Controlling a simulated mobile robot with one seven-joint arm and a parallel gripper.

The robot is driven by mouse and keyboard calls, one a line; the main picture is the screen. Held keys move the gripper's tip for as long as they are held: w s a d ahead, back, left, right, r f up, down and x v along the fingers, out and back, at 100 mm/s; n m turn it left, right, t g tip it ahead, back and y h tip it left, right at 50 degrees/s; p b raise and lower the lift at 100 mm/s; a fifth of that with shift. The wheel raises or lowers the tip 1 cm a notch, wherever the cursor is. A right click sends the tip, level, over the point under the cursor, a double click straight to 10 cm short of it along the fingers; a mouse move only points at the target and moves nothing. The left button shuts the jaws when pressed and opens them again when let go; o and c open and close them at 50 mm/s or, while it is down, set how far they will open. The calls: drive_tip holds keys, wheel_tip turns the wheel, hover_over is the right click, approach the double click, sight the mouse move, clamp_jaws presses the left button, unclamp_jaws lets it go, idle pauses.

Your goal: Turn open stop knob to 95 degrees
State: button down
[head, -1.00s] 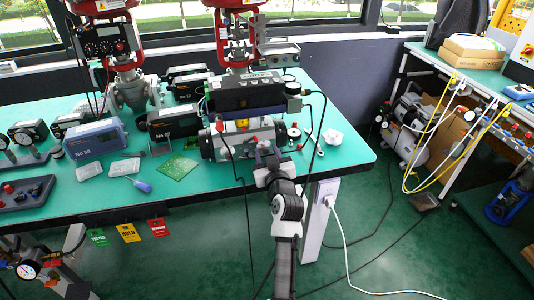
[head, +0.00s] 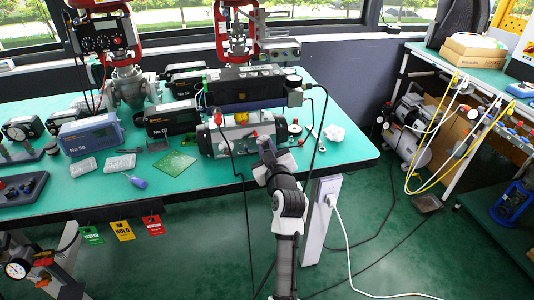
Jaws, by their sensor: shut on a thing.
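The grey valve actuator (head: 222,140) lies along the right part of the green bench, under a black positioner box (head: 245,88). A small red knob (head: 253,134) shows on its front face. My gripper (head: 265,146) is at the front right of the actuator, its fingertips against that face just right of and below the red knob. It is shut on a small part there, apparently the open stop knob. The fingers hide that part, so its angle cannot be read.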

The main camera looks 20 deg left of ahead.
drive_tip(key=c, duration=1.3)
unclamp_jaws()
drive_tip(key=b+v, duration=0.2)
drive_tip(key=v, duration=1.2)
drive_tip(key=shift+b, duration=0.3)
